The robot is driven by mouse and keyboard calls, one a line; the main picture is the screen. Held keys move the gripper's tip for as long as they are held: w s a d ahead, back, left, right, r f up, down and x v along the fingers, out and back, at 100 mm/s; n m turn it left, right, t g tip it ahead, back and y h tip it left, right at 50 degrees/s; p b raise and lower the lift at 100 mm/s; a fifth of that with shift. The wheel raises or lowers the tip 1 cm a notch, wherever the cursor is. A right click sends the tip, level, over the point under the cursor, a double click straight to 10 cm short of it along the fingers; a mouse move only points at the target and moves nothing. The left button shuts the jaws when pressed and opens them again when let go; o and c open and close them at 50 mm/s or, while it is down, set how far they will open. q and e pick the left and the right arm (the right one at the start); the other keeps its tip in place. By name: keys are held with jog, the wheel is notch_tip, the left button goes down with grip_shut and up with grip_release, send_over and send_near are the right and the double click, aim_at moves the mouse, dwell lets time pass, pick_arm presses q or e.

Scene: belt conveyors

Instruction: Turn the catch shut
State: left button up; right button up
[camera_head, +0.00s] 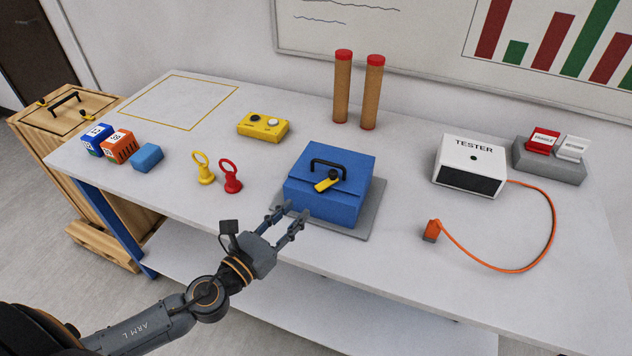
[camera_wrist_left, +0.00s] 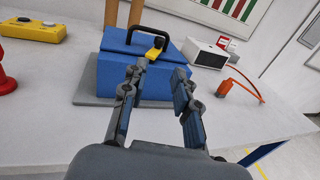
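A blue box (camera_head: 322,205) with a black handle (camera_head: 328,167) on its lid stands on a grey mat (camera_head: 371,203) on the table. A yellow catch (camera_head: 326,184) with a dark pivot sits at the lid's front edge, slanting down to the left. The box (camera_wrist_left: 150,86) and the catch (camera_wrist_left: 155,50) also show in the left wrist view. My left gripper (camera_head: 290,213) is open and empty, in front of the box's lower left, its fingers pointing at the box. In the left wrist view the fingers (camera_wrist_left: 158,72) stand apart before the box front. My right gripper is not in view.
Yellow (camera_head: 203,170) and red (camera_head: 230,178) ring-topped pegs stand left of the box. A yellow button box (camera_head: 262,126) and two brown tubes (camera_head: 342,90) are behind. A white tester (camera_head: 470,165) with an orange cable (camera_head: 553,225) is right. The table's front strip is clear.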

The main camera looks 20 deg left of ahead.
aim_at(331, 175)
pick_arm(q)
jog(key=p+x, duration=0.3)
jog(key=x, duration=0.8)
jog(key=shift+w, duration=0.15)
jog(key=shift+x, duration=0.8)
grip_shut()
